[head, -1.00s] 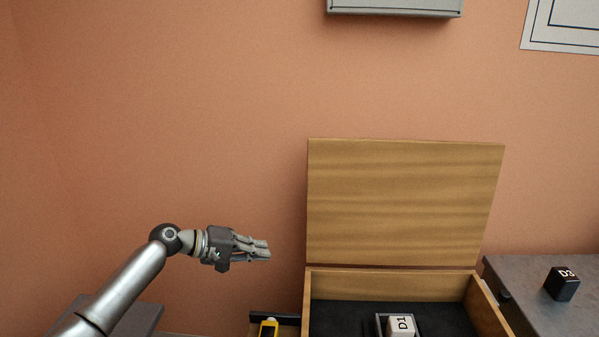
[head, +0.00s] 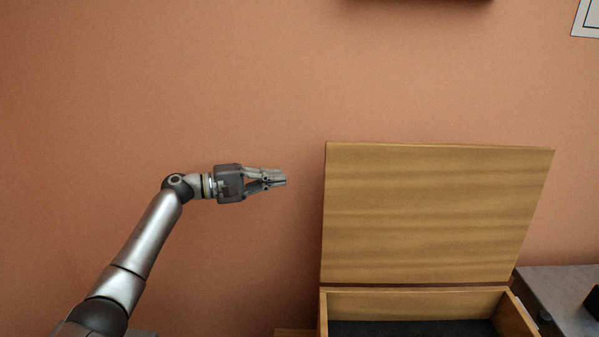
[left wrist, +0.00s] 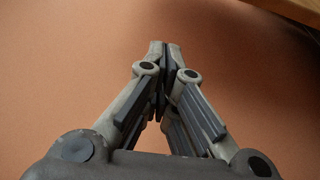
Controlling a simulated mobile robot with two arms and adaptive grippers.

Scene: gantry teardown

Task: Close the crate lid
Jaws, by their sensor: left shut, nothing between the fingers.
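The crate lid (head: 430,215) is a wooden panel standing upright, open, at the back of the wooden crate (head: 420,302). The crate's dark inside shows at the bottom of the head view; its front is out of frame. My left gripper (head: 284,178) is shut and empty, pointing right, to the left of the lid and apart from it, at the height of its upper part. In the left wrist view the closed fingertips (left wrist: 165,46) meet before the orange wall. A wooden edge (left wrist: 300,10) shows at that view's top right. My right gripper is not in view.
A grey surface (head: 560,292) with a dark block (head: 593,302) stands right of the crate. A dark-edged box hangs on the wall above. The space between my left gripper and the lid is clear.

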